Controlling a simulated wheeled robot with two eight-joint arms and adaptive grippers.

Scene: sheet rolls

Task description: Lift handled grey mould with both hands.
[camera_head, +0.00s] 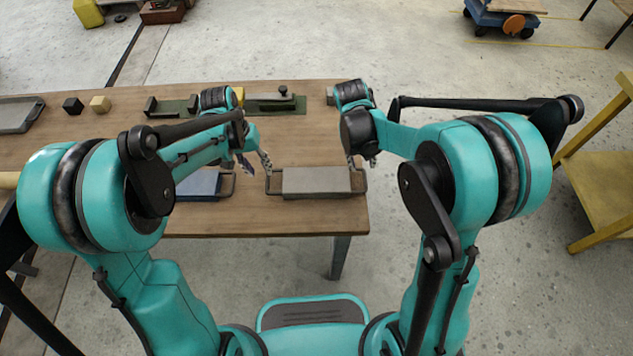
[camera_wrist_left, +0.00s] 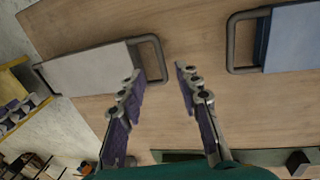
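The grey mould (camera_head: 316,181) lies flat near the front right of the wooden table, with a dark handle at each end. The left wrist view also shows the mould (camera_wrist_left: 88,72) and its near handle (camera_wrist_left: 157,52). My left gripper (camera_head: 254,163) is open and empty above the table by the left handle; in the wrist view its fingertips (camera_wrist_left: 158,71) are spread near that handle, not closed on it. My right gripper (camera_head: 362,162) is at the right handle, its fingers small and partly hidden by the wrist, so I cannot tell its opening or contact.
A blue handled mould (camera_head: 203,184) lies just left of the grey one, partly behind my left arm; it also shows in the wrist view (camera_wrist_left: 294,38). A green fixture (camera_head: 276,105) and small blocks (camera_head: 100,104) stand farther back. A yellow stand (camera_head: 605,185) is at right.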

